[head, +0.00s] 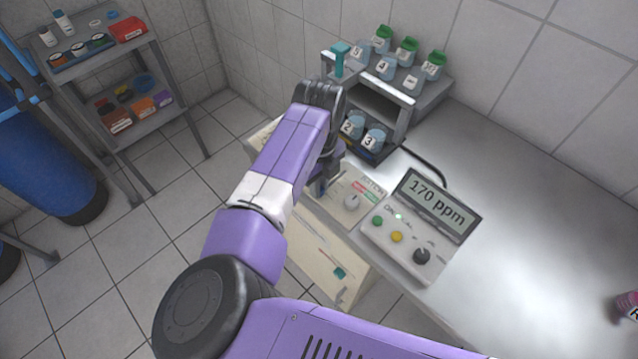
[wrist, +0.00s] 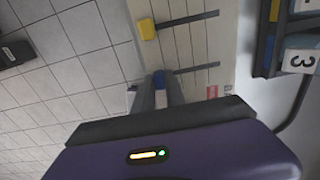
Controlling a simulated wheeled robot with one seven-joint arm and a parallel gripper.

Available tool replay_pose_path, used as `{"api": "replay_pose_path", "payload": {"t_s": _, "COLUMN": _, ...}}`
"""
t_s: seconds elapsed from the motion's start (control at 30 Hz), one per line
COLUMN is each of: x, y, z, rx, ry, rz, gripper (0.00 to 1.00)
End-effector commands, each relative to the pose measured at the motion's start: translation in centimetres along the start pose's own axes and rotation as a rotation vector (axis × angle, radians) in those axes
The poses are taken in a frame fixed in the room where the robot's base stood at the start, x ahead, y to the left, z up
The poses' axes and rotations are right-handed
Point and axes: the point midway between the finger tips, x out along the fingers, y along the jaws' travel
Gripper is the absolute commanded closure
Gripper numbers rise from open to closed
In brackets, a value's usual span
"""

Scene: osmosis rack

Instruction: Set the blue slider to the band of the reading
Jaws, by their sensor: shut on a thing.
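The display (head: 437,203) reads "170 ppm" on the grey control box at the right of the head view. My gripper (head: 323,186) is low over the cream panel, mostly hidden behind my arm. In the wrist view my gripper (wrist: 159,88) is shut on the blue slider (wrist: 158,78), whose end shows between the fingers. The slider sits at the left end of a dark slot (wrist: 197,68) in the cream panel (wrist: 205,45).
A yellow slider (wrist: 147,29) sits on a parallel slot (wrist: 187,20). A teal handle (head: 340,272) is lower on the panel. A rack (head: 402,118) with numbered jars stands behind. The counter at right is mostly clear.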

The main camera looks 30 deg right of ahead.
Motion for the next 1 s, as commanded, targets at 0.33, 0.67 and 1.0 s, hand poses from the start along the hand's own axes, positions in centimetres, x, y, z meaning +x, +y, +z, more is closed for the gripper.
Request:
{"api": "replay_pose_path", "payload": {"t_s": 0.33, "x": 0.0, "y": -2.7, "z": 0.0, "rx": 0.004, "ry": -0.002, "rz": -0.003, "gripper": 1.00}}
{"api": "replay_pose_path", "payload": {"t_s": 0.67, "x": -0.1, "y": -6.6, "z": 0.1, "rx": 0.000, "ry": -0.002, "rz": -0.002, "gripper": 1.00}}
{"api": "replay_pose_path", "payload": {"t_s": 1.0, "x": -0.1, "y": -6.6, "z": 0.1, "rx": -0.001, "ry": -0.003, "rz": -0.001, "gripper": 0.73}}
